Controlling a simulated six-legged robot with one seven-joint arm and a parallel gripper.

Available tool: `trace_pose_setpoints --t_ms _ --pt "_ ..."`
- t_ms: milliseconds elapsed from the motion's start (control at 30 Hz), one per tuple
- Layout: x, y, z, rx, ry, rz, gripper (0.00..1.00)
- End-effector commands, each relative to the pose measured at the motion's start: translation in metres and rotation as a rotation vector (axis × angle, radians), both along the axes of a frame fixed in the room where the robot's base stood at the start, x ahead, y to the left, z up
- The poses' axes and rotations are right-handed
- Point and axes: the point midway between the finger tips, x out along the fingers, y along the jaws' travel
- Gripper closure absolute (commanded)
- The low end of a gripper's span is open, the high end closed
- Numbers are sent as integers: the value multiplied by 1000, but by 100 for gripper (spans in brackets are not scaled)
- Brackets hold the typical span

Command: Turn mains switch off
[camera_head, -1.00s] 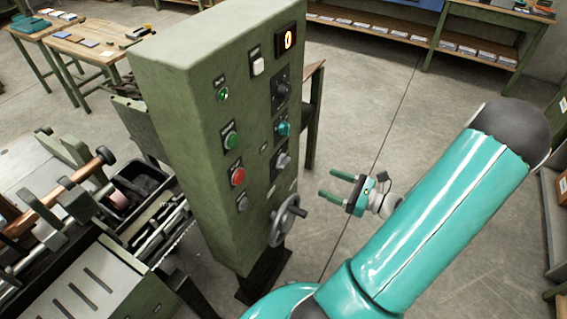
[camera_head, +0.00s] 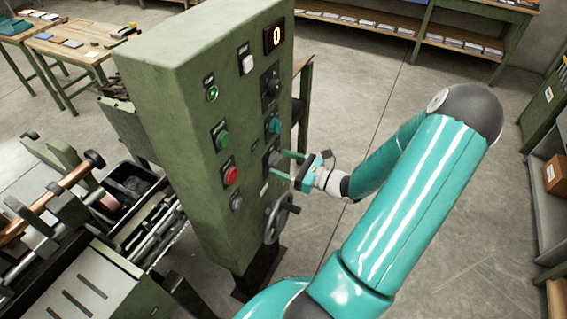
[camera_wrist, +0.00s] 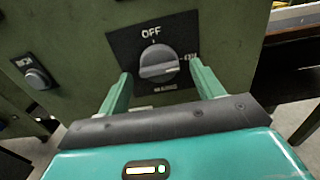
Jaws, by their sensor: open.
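The mains switch (camera_wrist: 160,62) is a grey rotary knob on a black plate, with OFF above it and ON at its right. Its grip bar lies nearly level, towards ON. A label below it is hard to read. In the head view the switch (camera_head: 272,158) is low on the right-hand face of the green cabinet (camera_head: 185,110). My gripper (camera_wrist: 161,82) is open, its two green fingers at the left and right of the knob in the wrist view. The head view shows the gripper (camera_head: 284,166) close to the panel. I cannot tell whether the fingers touch the knob.
A handwheel (camera_head: 275,222) juts out below the switch. A teal knob (camera_head: 273,125), a black dial (camera_head: 270,86), a green button (camera_head: 222,138) and a red button (camera_head: 230,175) are on the panel. A lit display (camera_head: 277,37) is at the top.

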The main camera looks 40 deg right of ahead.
Motion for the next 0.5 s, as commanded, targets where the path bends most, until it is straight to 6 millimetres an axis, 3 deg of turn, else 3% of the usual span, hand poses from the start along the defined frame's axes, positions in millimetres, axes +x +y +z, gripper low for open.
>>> trace_pose_setpoints --t_ms 333,500 --pt "6 2 0 0 0 0 35" --pt "5 2 0 0 0 0 69"
